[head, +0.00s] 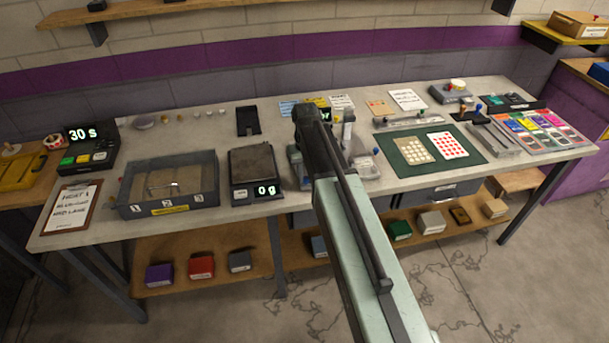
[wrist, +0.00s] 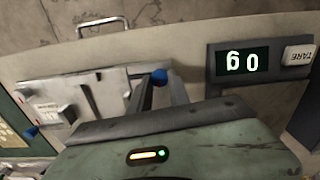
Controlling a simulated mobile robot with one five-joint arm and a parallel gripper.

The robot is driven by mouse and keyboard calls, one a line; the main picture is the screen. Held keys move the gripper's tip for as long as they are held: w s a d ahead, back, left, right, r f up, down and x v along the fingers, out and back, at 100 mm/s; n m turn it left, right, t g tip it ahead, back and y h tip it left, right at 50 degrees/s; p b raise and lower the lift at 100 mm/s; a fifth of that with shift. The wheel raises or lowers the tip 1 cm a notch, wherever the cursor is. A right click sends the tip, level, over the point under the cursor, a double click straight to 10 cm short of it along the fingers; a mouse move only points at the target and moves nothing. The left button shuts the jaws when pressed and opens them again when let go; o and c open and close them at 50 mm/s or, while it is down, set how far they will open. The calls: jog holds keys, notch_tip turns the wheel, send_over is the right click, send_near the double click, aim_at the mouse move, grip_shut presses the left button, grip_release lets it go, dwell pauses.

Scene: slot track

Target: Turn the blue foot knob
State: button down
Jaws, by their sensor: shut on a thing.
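The blue foot knob (wrist: 158,76) shows as a small blue cap at the fingertips in the wrist view, at one end of a light grey slotted fixture (wrist: 85,92). My gripper (wrist: 160,83) is shut on this knob, with one finger on each side of it. The foot knob is hidden there by my arm.
A scale (head: 252,172) reading 0 g stands left of my arm. Its display (wrist: 243,61) is upside down in the wrist view. A grey tray (head: 198,200) lies further left. A green mat (head: 400,166) with cards lies to the right. A drawer handle (wrist: 101,24) is near.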

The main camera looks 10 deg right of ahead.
aim_at(306, 178)
jog(key=m, duration=0.5)
jog(key=shift+d+m, duration=0.1)
jog(key=shift+m, duration=0.2)
jog(key=m, duration=0.5)
jog(key=shift+m, duration=0.3)
jog(key=c, duration=1.2)
grip_release()
jog(key=shift+c, duration=0.2)
jog(key=shift+r, duration=0.1)
notch_tip(306, 178, up, 8)
jog(key=p, duration=0.8)
jog(key=shift+f, duration=0.25)
